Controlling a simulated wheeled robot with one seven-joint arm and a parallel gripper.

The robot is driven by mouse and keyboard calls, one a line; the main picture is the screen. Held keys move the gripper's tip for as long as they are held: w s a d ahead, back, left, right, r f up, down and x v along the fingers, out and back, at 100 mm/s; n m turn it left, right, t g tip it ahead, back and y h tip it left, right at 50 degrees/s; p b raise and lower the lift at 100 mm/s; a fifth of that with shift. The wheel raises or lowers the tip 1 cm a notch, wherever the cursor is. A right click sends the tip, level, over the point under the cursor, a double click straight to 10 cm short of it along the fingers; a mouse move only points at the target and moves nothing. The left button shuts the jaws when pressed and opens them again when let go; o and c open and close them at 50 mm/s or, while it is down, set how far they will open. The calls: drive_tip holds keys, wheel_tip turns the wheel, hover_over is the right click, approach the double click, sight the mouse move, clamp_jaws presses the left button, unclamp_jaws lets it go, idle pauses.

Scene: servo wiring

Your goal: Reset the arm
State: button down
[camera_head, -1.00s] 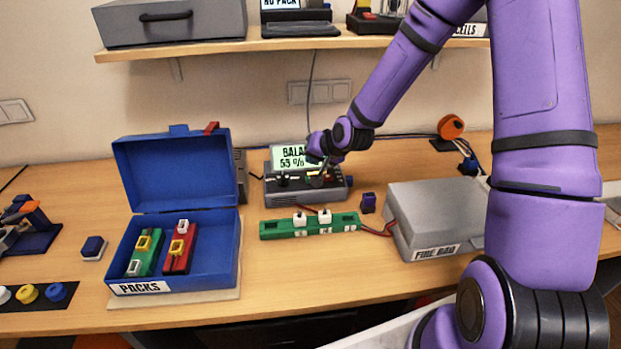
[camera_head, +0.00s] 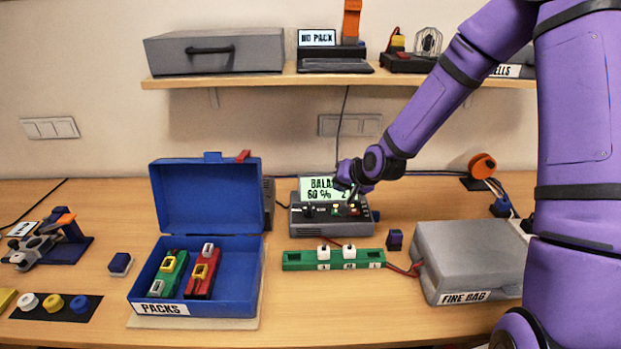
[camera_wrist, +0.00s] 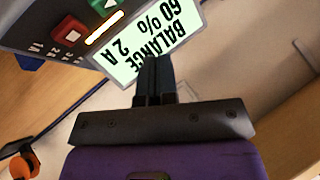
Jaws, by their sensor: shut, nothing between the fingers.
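My purple arm reaches in from the right in the head view. My gripper (camera_head: 350,192) is shut and empty, at the front panel and screen of the grey charger (camera_head: 315,217). In the wrist view the shut fingers (camera_wrist: 153,70) overlap the lower edge of the charger's screen (camera_wrist: 150,40). The screen reads BALANCE, 60 % and 2 A. A red button (camera_wrist: 68,30) and a green button (camera_wrist: 103,6) lie beside the screen, apart from the fingers in that picture. I cannot tell whether the fingertips touch the charger.
An open blue PACKS box (camera_head: 243,285) holds a green and a red pack. A green board (camera_head: 300,261) lies before the charger. A grey FIRE BAG case (camera_head: 470,250) stands right, under my arm. A shelf (camera_head: 270,82) runs above.

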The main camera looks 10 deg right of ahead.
drive_tip(key=s+d+r+n+g+h, duration=0.2)
drive_tip(key=s+d+r+n+h, duration=0.15)
drive_tip(key=s+r, duration=1.35)
drive_tip(key=s+d+r, duration=0.1)
drive_tip(key=s+r, duration=0.4)
drive_tip(key=s, duration=0.4)
drive_tip(key=s+d+r+g, duration=0.1)
drive_tip(key=s+r, duration=0.4)
drive_tip(key=s, duration=0.4)
drive_tip(key=shift+d+r+n, duration=0.3)
drive_tip(key=shift+d+n, duration=0.05)
drive_tip(key=shift+d, duration=0.05)
